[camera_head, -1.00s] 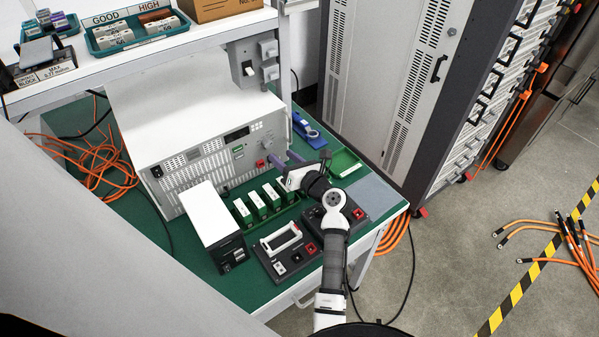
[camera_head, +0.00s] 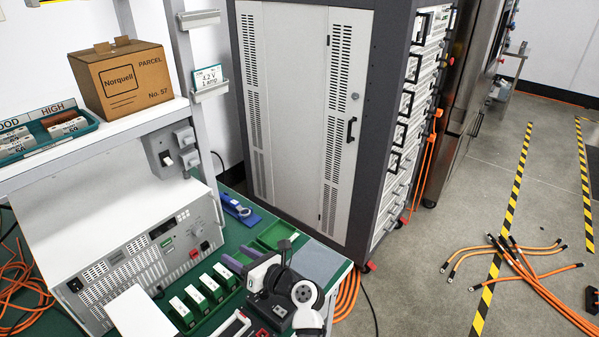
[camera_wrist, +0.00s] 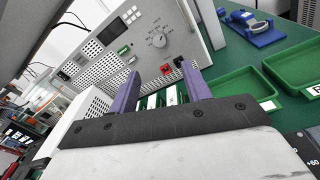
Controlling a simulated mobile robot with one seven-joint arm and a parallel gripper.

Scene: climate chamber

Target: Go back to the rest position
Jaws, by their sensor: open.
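My gripper (camera_head: 236,259) is above the green bench, in front of the white instrument, at the bottom of the head view. Its two purple fingers are spread apart with nothing held between them. In the wrist view the fingers (camera_wrist: 162,95) stand apart, with white-and-green modules and the instrument's front panel visible beyond them. My forearm leaves the head view at the bottom edge.
The white instrument (camera_head: 110,235) and a row of green modules (camera_head: 205,288) are close to the left. A green tray (camera_head: 275,232) and blue tool (camera_head: 238,208) lie behind. A tall cabinet (camera_head: 295,110) stands beyond the bench. Orange cables (camera_head: 520,265) lie on the floor.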

